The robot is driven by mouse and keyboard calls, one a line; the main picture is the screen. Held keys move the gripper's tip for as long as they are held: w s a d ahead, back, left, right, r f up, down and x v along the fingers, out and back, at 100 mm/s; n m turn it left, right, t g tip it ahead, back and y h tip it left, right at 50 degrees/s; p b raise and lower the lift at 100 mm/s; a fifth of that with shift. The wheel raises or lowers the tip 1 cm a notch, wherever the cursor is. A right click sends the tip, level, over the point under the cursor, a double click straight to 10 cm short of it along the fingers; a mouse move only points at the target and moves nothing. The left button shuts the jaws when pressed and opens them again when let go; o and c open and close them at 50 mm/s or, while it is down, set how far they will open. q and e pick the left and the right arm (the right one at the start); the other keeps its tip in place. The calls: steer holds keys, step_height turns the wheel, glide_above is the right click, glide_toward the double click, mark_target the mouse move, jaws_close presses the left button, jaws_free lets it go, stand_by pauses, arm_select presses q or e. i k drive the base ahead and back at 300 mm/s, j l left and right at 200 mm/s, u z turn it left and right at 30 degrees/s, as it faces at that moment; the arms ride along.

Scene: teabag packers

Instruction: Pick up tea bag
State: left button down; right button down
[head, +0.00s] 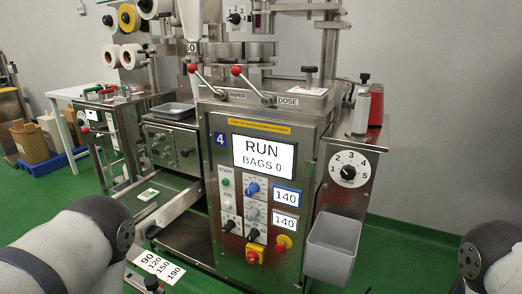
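A small white packet with a green mark (148,195), which looks like a tea bag, lies on the flat metal surface left of the packing machine (262,200). It lies by the upper end of a sloping light metal chute (180,204). My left arm shows at the lower left and my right arm at the lower right edge. Neither gripper is in view, so I cannot see what they hold.
The machine's screen (264,157) reads RUN, BAGS 0. A grey bin (331,248) hangs at its right side. A grey tray (172,111) sits on the unit to the left. A scale plate (155,268) stands low in front. Green floor is clear at right.

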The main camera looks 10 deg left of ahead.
mark_target(150, 194)
steer(key=u, duration=1.1)
